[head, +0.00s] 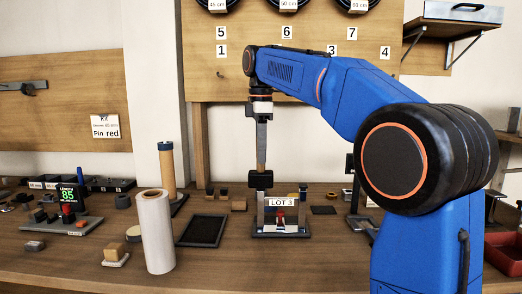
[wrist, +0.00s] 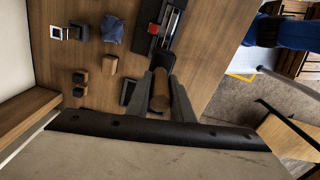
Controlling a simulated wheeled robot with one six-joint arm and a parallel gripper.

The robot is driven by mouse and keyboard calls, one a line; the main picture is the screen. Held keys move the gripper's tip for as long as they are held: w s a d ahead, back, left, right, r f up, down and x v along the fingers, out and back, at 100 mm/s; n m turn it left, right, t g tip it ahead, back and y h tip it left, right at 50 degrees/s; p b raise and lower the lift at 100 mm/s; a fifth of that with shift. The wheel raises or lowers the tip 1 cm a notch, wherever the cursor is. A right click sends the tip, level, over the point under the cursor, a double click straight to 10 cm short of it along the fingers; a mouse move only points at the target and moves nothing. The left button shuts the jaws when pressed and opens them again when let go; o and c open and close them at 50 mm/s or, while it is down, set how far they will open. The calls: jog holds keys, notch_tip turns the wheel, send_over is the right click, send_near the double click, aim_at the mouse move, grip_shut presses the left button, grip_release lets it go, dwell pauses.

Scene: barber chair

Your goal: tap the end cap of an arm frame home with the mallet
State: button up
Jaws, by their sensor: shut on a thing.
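My gripper (head: 262,144) points straight down and is shut on the mallet (head: 261,160). Its brown wooden handle hangs upright below the fingers, with a dark block-shaped head (head: 260,180) at the bottom. In the wrist view the handle (wrist: 160,92) lies between the two grey fingers. A fixture labelled LOT 3 (head: 281,234) stands on the bench just below and right of the mallet head. It has grey posts and a red part (head: 280,216); the red part also shows in the wrist view (wrist: 154,29). I cannot make out which piece is the end cap, or whether the head touches the fixture.
A white roll (head: 154,232) and a tan cylinder (head: 168,168) stand upright left of the fixture, around a dark tray (head: 200,231). A gauge showing 85 (head: 68,195) is at far left. A red bin (head: 503,252) is at far right. Small blocks lie behind.

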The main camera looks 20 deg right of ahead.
dwell(0.4)
jog(key=shift+r, duration=2.95)
